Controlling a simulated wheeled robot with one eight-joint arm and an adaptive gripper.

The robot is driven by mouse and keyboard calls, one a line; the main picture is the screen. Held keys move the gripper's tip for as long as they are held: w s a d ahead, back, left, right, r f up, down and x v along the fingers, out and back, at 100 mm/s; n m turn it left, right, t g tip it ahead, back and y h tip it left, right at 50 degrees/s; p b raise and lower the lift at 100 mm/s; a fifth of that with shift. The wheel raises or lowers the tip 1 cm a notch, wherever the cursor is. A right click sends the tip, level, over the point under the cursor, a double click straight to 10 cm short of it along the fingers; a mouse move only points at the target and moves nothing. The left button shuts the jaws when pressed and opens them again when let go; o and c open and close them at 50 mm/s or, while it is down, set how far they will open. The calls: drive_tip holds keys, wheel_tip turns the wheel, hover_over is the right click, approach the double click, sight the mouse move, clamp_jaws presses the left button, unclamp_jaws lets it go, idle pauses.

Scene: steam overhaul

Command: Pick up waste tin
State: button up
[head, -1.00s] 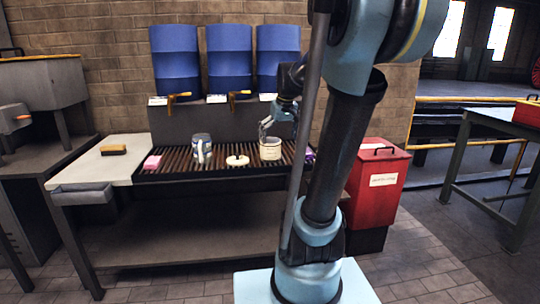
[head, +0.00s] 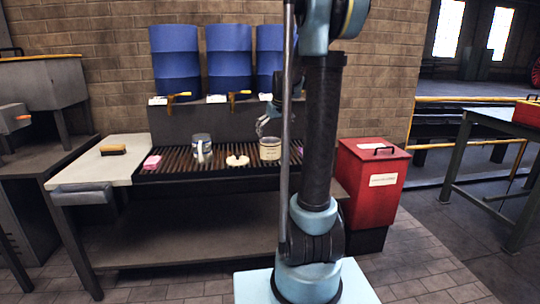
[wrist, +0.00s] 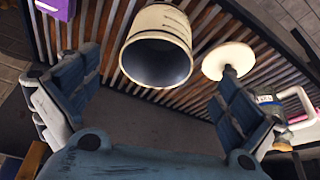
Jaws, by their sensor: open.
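A cream tin with a label (head: 270,149) stands upright on the slatted rack. I take it as the waste tin; its label is too small to read. In the wrist view the tin (wrist: 158,42) shows its open, dark mouth, just ahead of and between the fingers. My gripper (wrist: 160,85) is open and empty, with one finger on each side and the tin apart from both. In the head view my gripper (head: 262,124) is above and slightly left of the tin, partly hidden by my arm.
A cream disc with a dark stem (wrist: 229,60) stands close right of the tin in the wrist view. A mug (head: 202,147), pink block (head: 152,162) and purple block (wrist: 57,8) are nearby. Blue drums (head: 228,60) with taps stand behind. A red bin (head: 370,185) is right.

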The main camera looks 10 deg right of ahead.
sight(270, 149)
drive_tip(key=shift+x, duration=5.35)
drive_tip(key=shift+d, duration=0.15)
drive_tip(key=shift+c, duration=0.6)
drive_tip(key=c, duration=1.1)
